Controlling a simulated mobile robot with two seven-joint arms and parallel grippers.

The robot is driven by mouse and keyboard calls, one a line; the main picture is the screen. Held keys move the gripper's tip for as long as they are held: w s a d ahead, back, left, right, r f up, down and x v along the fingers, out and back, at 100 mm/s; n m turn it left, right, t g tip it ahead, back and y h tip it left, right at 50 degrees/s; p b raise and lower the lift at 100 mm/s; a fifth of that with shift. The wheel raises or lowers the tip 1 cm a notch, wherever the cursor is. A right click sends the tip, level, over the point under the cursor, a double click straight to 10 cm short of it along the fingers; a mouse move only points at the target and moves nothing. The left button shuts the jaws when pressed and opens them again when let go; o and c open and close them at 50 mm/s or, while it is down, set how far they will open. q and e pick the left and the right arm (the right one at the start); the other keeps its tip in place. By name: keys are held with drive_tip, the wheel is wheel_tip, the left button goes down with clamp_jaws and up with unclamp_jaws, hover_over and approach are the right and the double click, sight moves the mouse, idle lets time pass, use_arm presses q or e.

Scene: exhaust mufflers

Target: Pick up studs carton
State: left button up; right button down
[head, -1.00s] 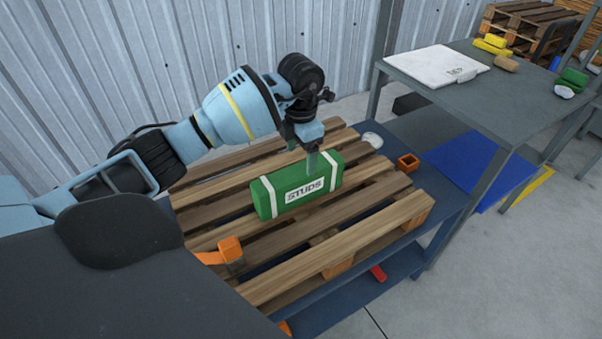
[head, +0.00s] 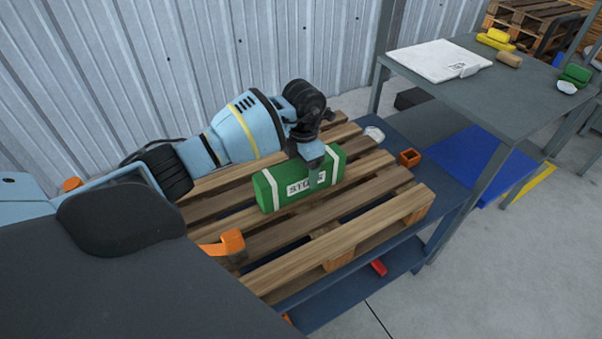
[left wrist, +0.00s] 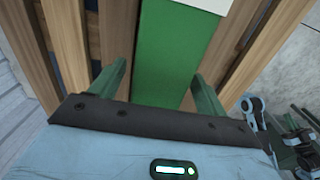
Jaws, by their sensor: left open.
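The studs carton (head: 273,188) is a green box with white bands and a white label. It lies on the slats of a wooden pallet (head: 390,212). My left gripper (head: 314,178) is low over the carton, and a finger hides part of its label in the head view. In the left wrist view the carton (left wrist: 172,55) runs between the two spread fingers of my left gripper (left wrist: 160,85). Gaps show between the fingers and the carton's sides, so it is open. My right gripper is not in view.
An orange bracket (head: 222,243) stands at the pallet's near left. A small orange open box (head: 409,158) and a white object (head: 374,134) lie beyond the pallet. A grey table (head: 520,85) stands at the right with a white flat box (head: 438,60). A corrugated wall is behind.

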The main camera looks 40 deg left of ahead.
use_arm(q)
drive_tip(key=shift+f, duration=0.6)
drive_tip(key=shift+c, duration=0.2)
drive_tip(key=c, duration=1.2)
drive_tip(key=shift+r, duration=0.1)
drive_tip(key=shift+r, duration=0.1)
wheel_tip(320, 180, up, 9)
drive_tip(key=shift+f, duration=0.1)
drive_tip(key=shift+r, duration=0.45)
